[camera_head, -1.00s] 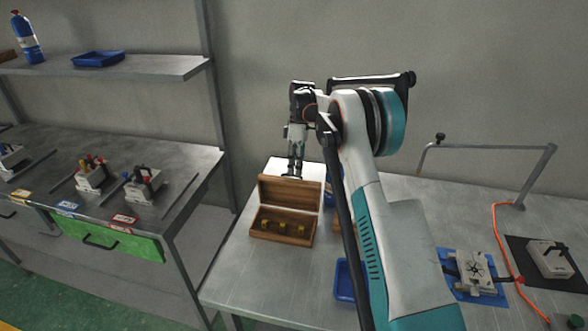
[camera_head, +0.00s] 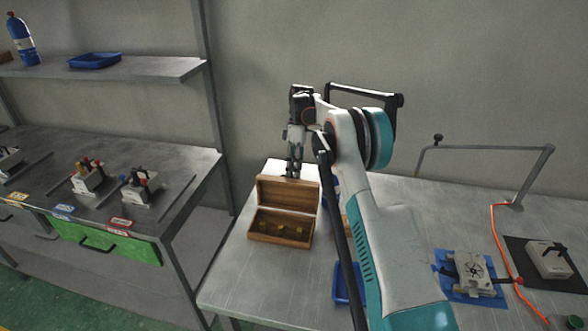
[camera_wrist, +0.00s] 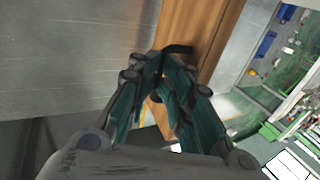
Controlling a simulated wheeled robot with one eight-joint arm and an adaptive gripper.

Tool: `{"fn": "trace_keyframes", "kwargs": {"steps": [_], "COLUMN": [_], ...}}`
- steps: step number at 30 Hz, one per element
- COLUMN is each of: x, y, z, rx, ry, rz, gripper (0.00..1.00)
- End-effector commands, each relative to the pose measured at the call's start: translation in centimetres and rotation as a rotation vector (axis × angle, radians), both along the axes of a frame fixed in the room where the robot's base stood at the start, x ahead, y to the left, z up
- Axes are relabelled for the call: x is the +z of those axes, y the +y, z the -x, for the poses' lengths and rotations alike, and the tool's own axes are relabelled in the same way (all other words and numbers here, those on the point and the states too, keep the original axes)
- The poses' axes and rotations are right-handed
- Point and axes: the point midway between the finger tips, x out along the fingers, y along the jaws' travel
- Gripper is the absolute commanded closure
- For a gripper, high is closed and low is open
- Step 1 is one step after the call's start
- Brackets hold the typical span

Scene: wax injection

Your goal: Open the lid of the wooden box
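The wooden box (camera_head: 280,240) stands on the metal table with its lid (camera_head: 288,194) raised at the back edge, so the inside shows. Several small yellow pieces lie in it. My gripper (camera_head: 293,173) points down just behind the top of the raised lid. In the wrist view, its teal fingers (camera_wrist: 168,56) come together at the tips, close to a brown wooden surface (camera_wrist: 205,30). They look shut, with nothing visibly held. Whether the tips touch the lid cannot be told.
A blue tray (camera_head: 347,283) is partly hidden by my arm, right of the box. A clamp fixture on a blue mat (camera_head: 472,302) and an orange cable (camera_head: 503,245) are farther right. The table left and front of the box is clear.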

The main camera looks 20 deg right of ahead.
Motion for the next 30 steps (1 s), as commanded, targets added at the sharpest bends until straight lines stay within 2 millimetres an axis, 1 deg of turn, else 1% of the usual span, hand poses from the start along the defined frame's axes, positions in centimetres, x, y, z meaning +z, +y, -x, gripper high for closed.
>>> {"fn": "trace_keyframes", "kwargs": {"steps": [1,30], "x": [-1.39,-0.54], "y": [-0.06,-0.12], "z": [0.31,0.18], "rx": [0.001,0.0], "ry": [0.01,0.004], "rz": [0.004,0.001], "gripper": [0.72,0.72]}}
